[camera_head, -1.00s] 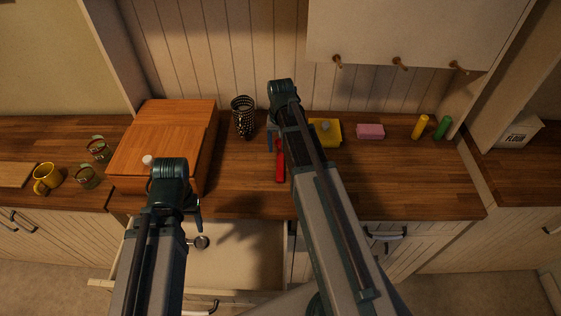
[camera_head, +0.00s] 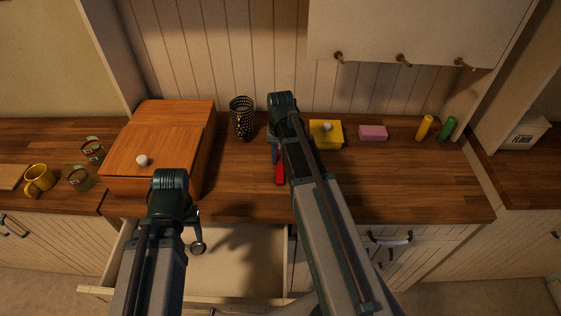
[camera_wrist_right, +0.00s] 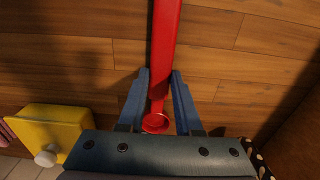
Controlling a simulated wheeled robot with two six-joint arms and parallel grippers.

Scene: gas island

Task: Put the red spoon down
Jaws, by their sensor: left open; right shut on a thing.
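The red spoon (camera_head: 280,175) shows in the head view at the middle of the wooden counter, partly hidden by my right arm. In the right wrist view the red spoon (camera_wrist_right: 164,45) runs between the blue fingers of my right gripper (camera_wrist_right: 160,75), with a round red end near the palm. My right gripper (camera_head: 275,152) is shut on it. The wood lies right behind the spoon; I cannot tell whether they touch. My left gripper (camera_head: 196,214) is open, at the counter's front edge above the open drawer, well left of the spoon.
A wooden box (camera_head: 160,140) stands left of the spoon, a black dotted cup (camera_head: 242,118) behind. A yellow box (camera_head: 324,139), a pink block (camera_head: 373,133) and yellow and green cylinders (camera_head: 448,128) stand right. The drawer (camera_head: 240,262) is open in front. The counter's right front is clear.

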